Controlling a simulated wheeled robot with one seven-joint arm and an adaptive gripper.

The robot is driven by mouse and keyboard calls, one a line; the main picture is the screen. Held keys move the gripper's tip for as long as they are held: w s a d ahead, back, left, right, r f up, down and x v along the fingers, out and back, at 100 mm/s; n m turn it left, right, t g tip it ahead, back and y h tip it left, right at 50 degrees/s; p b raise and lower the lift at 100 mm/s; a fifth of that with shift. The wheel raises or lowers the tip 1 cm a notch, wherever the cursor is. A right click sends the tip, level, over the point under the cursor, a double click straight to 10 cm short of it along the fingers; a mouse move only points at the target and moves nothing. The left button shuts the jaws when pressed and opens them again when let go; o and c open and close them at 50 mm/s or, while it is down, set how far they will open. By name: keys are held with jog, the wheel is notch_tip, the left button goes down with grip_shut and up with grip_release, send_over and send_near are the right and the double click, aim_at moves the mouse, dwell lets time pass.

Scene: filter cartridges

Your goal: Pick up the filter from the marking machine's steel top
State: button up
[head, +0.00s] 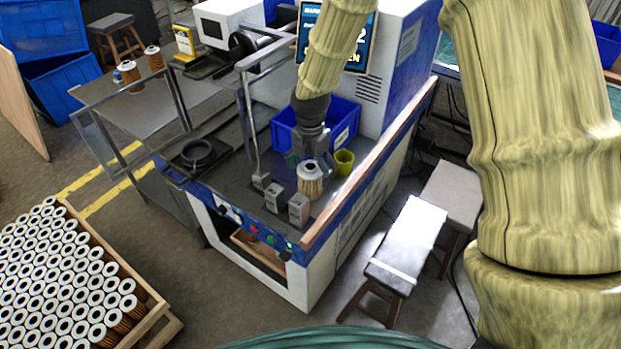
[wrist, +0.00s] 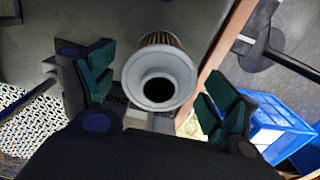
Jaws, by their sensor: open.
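The filter (head: 310,184) stands upright on the marking machine's dark steel top (head: 232,160), near its front edge. It has a white ring cap and a pleated orange-brown side. In the wrist view the filter (wrist: 159,80) shows its white cap and dark centre hole, between my two fingers. My gripper (head: 308,160) is directly above the filter in the head view. In the wrist view my gripper (wrist: 160,90) is open, with green pads on both sides of the filter and visible gaps to it. How far down the fingertips reach beside the filter is unclear.
Small grey blocks (head: 298,208) stand just in front of the filter. A yellow-green cup (head: 343,162) is close on its right, and a blue bin (head: 285,130) is behind. A metal rail (head: 250,120) rises at left. A crate (head: 150,300) of many filters stands at lower left.

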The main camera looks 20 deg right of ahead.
jog(key=shift+f+p, duration=0.35)
jog(key=shift+f, duration=1.25)
jog(key=c, duration=1.2)
